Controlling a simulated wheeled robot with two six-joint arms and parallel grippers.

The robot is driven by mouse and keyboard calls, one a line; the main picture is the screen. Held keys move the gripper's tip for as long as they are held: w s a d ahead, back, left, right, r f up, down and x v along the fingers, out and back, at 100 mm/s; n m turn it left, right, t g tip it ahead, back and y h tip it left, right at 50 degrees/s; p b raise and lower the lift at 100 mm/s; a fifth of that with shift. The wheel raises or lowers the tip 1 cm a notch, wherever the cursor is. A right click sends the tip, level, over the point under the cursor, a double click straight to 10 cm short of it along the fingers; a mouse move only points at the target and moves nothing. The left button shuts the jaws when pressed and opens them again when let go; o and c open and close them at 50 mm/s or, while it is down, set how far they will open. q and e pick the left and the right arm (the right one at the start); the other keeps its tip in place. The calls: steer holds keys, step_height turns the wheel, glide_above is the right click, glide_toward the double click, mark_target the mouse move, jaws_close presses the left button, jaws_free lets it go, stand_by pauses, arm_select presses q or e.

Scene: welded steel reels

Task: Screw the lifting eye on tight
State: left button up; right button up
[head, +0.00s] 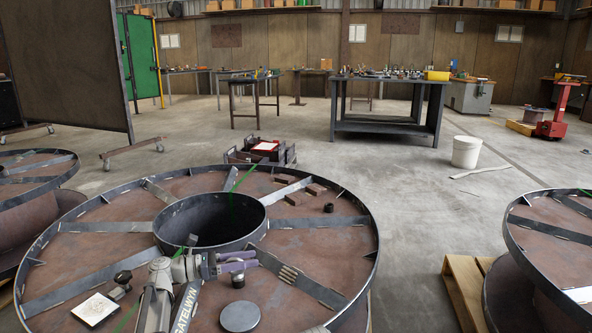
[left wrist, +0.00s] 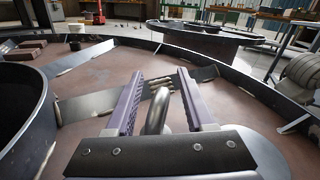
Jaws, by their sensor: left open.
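The lifting eye (left wrist: 157,110) shows in the left wrist view as a grey metal ring standing between my left gripper's two purple fingers. In the head view a dark round fitting (head: 238,281), which seems to be its lower part, stands on the reel's rusty face below the fingers. My left gripper (head: 250,260) is open around the eye; the left wrist view also shows its fingers (left wrist: 159,78), with gaps at the sides. The eye's base and thread are hidden by the gripper. The large reel (head: 110,227) lies flat with spokes and an open hub. My right gripper is out of view.
A grey disc (head: 240,317), a white square plate (head: 95,308), a dark knob (head: 122,277), brown blocks (head: 316,189) and a small black cylinder (head: 329,208) lie on the reel. Another reel (head: 550,240) stands right. A white bucket (head: 466,152) stands on open floor.

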arm_select(q)
steer(key=n+t+y, duration=0.2)
steer(key=t, duration=0.1)
steer(key=n+t+y, duration=0.2)
steer(key=t, duration=0.1)
steer(key=n+t+y, duration=0.1)
steer(key=n+t, duration=0.1)
steer(key=n, duration=0.1)
steer(key=shift+w+a+t+y, duration=0.25)
steer(key=shift+t+y, duration=0.15)
steer(key=shift+w+a+n+t+y, duration=0.15)
steer(key=shift+w+n+t+y, duration=0.1)
steer(key=shift+n+t+y, duration=0.65)
steer(key=shift+w+a+n+y, duration=0.4)
steer(key=shift+w+y, duration=0.05)
steer(key=shift+y, duration=0.25)
steer(key=shift+v, duration=2.95)
steer(key=shift+o, duration=0.3)
